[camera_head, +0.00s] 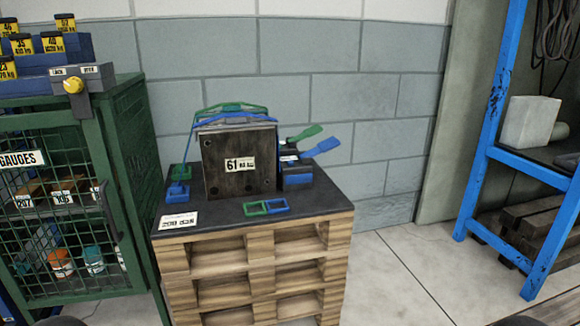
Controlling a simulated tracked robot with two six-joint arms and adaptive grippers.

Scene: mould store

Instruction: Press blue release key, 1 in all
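A dark mould block (240,160) labelled 61 stands on a black-topped stack of wooden pallets (255,265) in the middle. At its right side is a blue box (296,176), with a green paddle (305,132) and a blue paddle (322,147) sticking out up and to the right. I cannot tell for sure which blue part is the release key. Green and blue bars (232,110) run over the block's top; a blue piece (178,191) sits at its left. Green and blue frames (266,207) lie in front. Neither of my grippers is in view.
A green mesh cabinet (125,150) labelled GAUGES stands left, with a yellow knob (73,85) on a grey box on top. A blue rack (485,140) stands right. A label card (178,221) lies on the pallet top. The floor between pallets and rack is clear.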

